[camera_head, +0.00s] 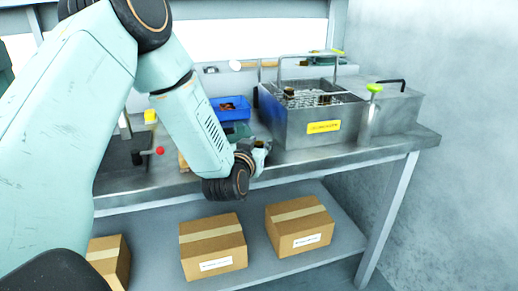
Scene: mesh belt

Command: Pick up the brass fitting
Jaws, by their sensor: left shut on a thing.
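My left arm comes in from the left and reaches over the front edge of the metal bench. Its gripper (260,152) is small in the view and partly hidden by its own wrist. It is shut on a small brass-coloured piece, the brass fitting (259,143), which shows just above the fingers, in front of the steel tank. Most of the fitting is hidden by the fingers. My right gripper is not in view.
A steel tank (305,140) with a wire basket (312,97) and a yellow label stands on the bench (392,147). A blue bin (232,113) with brownish parts is left of it. Cardboard boxes (213,250) sit on the lower shelf.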

